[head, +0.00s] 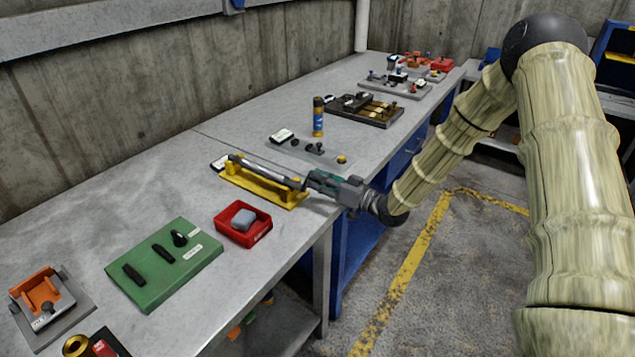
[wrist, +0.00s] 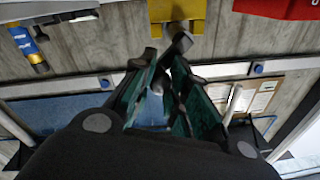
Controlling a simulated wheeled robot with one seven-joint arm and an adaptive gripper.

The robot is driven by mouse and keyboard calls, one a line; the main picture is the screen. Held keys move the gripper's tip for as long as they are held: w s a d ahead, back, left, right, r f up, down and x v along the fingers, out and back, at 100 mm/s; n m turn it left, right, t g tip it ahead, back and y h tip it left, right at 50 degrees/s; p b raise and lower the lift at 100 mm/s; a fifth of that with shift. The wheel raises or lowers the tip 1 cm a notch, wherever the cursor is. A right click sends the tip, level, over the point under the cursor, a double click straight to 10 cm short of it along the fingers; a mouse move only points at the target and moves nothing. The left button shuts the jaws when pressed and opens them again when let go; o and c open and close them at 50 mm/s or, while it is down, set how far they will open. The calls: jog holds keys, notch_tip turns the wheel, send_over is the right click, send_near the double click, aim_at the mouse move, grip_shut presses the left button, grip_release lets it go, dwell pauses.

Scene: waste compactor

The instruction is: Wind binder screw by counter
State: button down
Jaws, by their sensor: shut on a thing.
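The binder screw (head: 265,170) is a grey rod lying lengthwise along a yellow stand (head: 272,191) on the bench. A small white-faced block (head: 220,162), possibly the counter, sits by the stand's far left end; its reading is too small to make out. My gripper (head: 311,181) is at the right end of the screw, shut on its end. In the wrist view, my green-padded fingers (wrist: 168,80) close around a dark grey end piece (wrist: 180,43), below the yellow stand (wrist: 178,14). The fingers hide much of the held part.
A red tray (head: 262,235) with a grey block and a green board (head: 135,277) lie nearer on the bench. A concrete wall backs the bench; bare bench top lies left of the stand.

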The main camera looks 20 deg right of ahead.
jog(key=m, duration=0.2)
jog(key=f+m, duration=0.1)
jog(key=m, duration=0.1)
jog(key=d+m+b, duration=0.1)
jog(key=shift+w+f+m+t, duration=0.3)
jog(key=shift+w+f+m, duration=0.05)
jog(key=shift+w+m, duration=0.05)
jog(key=shift+d+f+m+h+b, duration=0.15)
jog(key=shift+f+m, duration=0.2)
jog(key=shift+m, duration=0.65)
jog(key=shift+a+f+m+h+b, duration=0.15)
jog(key=shift+f+m, duration=0.15)
jog(key=shift+m, duration=0.7)
jog(key=c, duration=1.3)
grip_release()
jog(key=shift+d+f, duration=0.1)
jog(key=shift+f, duration=0.05)
jog(key=shift+c, duration=0.2)
jog(key=shift+s, duration=0.1)
jog(key=v, duration=1.1)
jog(key=shift+s+d, duration=0.25)
jog(key=shift+s, duration=0.1)
jog(key=shift+f, duration=0.15)
